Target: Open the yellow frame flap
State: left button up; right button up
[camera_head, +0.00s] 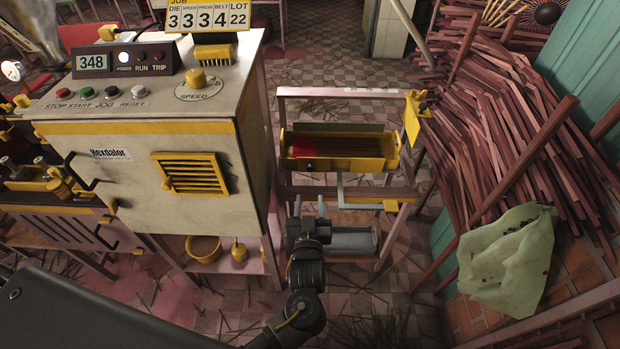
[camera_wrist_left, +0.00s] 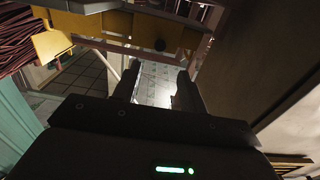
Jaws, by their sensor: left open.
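A yellow-edged, tray-like flap (camera_head: 345,164) sits in the pink frame right of the machine. In the left wrist view a yellow board (camera_wrist_left: 120,33) with a dark knob crosses the top. My left gripper (camera_head: 310,204) is below and in front of the frame, its two fingers pointing up toward it. The fingers are apart and empty, and they look clear of the yellow board. In the left wrist view my left gripper (camera_wrist_left: 157,84) has only bright floor between its fingers. My right gripper is not shown.
The cream machine (camera_head: 140,180) stands close on the left. A yellow plate (camera_head: 412,118) is on the frame's right post. Stacked sticks (camera_head: 500,130) and a green cloth (camera_head: 507,262) lie to the right. A grey tray (camera_head: 353,240) sits low in the frame.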

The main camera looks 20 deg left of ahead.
aim_at(310, 171)
pick_arm(q)
jog(key=x, duration=1)
jog(key=shift+w+f, duration=0.1)
jog(key=shift+w, duration=0.05)
grip_shut()
